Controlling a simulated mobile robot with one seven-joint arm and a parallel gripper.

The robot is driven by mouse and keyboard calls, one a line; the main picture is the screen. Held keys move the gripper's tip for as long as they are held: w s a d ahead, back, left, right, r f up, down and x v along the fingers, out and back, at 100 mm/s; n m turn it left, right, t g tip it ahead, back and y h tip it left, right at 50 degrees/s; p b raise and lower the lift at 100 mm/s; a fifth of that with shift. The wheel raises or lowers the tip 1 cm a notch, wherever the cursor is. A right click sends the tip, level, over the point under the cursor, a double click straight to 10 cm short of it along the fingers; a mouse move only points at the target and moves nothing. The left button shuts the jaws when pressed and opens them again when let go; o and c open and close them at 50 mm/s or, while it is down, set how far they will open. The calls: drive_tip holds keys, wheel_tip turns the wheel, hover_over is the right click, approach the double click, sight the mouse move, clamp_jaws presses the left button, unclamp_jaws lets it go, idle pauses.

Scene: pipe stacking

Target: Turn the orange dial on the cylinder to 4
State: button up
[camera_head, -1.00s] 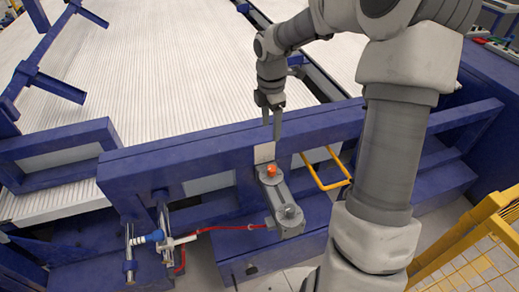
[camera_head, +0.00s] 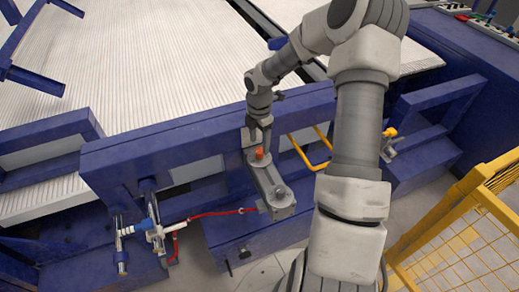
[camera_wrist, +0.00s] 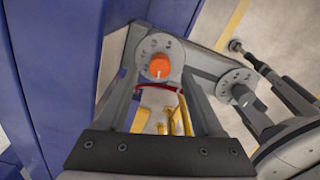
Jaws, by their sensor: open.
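The orange dial (camera_head: 260,153) sits at the far end of the grey cylinder unit (camera_head: 268,182), by the blue frame. In the wrist view the orange dial (camera_wrist: 159,65) stands on a round grey plate with small marks around it; I cannot read its setting. My gripper (camera_head: 260,136) points down just above the dial in the head view. In the wrist view my gripper's (camera_wrist: 161,78) two fingers are apart, one to each side of the dial. Nothing is held. I cannot tell whether either finger touches the dial.
A second grey dial (camera_wrist: 243,95) is at the unit's other end. A blue frame (camera_head: 190,145) runs close behind the unit. A red hose (camera_head: 215,212) lies to its left, a yellow handle (camera_head: 312,148) to its right. A yellow fence (camera_head: 465,220) stands at the right.

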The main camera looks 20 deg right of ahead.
sight(260, 150)
drive_tip(key=shift+f, duration=1.75)
clamp_jaws()
